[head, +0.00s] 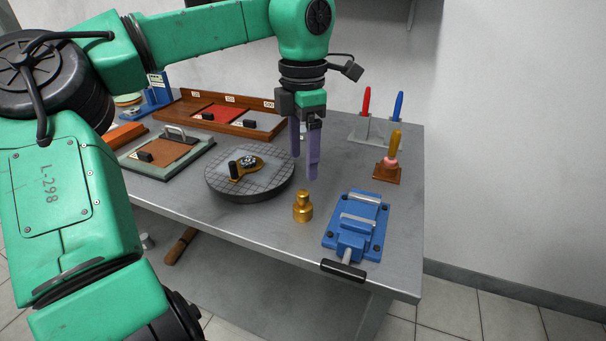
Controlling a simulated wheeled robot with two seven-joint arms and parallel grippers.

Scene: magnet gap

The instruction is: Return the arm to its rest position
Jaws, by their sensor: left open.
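My left arm reaches in from the left, over the grey bench. Its gripper (305,155) points down with purple fingers apart and nothing between them. It hangs beside the right edge of a round gridded turntable (222,183). My right gripper is out of view.
A blue vise (357,224) stands at the bench's front right. Red and blue handled tools (366,105) and a plunger-like tool (391,160) stand behind it. A wooden tray (190,107) and a framed panel (189,158) lie at the left.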

